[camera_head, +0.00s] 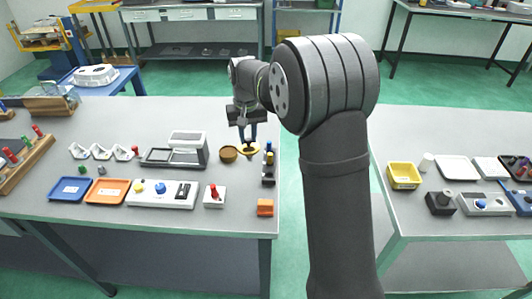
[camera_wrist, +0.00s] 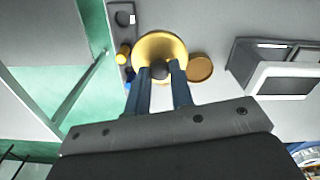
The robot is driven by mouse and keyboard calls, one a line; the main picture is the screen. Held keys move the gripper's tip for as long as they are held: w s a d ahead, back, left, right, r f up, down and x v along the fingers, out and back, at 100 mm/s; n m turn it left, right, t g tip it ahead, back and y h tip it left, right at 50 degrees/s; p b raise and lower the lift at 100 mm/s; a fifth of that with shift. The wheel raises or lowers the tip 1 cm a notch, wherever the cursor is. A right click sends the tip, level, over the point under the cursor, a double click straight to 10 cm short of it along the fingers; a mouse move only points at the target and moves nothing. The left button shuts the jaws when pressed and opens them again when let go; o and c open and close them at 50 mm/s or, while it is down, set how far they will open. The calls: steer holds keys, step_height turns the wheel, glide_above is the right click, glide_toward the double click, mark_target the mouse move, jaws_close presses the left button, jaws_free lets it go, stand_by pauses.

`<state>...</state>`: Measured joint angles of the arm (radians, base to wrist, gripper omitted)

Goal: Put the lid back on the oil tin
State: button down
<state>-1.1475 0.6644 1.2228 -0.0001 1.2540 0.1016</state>
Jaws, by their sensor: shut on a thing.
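My gripper (camera_head: 247,137) points down over the left workbench, near its right edge. Its fingers are shut on the dark knob of a round yellow lid (camera_head: 252,151). In the wrist view the lid (camera_wrist: 160,43) is level across the fingertips (camera_wrist: 160,70), with the knob between them. A low round brass-brown tin (camera_head: 228,155) stands on the bench just left of the lid in the head view. In the wrist view the tin (camera_wrist: 201,68) shows to the right of the lid and looks smaller. The lid appears held above the bench beside the tin; its exact height is unclear.
A grey box-like device (camera_head: 188,146) stands left of the tin. A dark rack with coloured items (camera_head: 268,170) is close to the right of the lid.

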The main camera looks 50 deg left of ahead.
steer(key=a+f, duration=0.2)
steer(key=a, duration=0.9)
steer(key=shift+s+a+f, duration=0.1)
steer(key=shift+s+f, duration=0.05)
steer(key=shift+f, duration=1.5)
steer(key=shift+s+a+f, duration=0.1)
steer(key=shift+s+f, duration=0.05)
steer(key=shift+f, duration=1.5)
steer(key=shift+f, duration=0.2)
steer(key=c, duration=0.7)
jaws_free()
step_height(320, 180, up, 7)
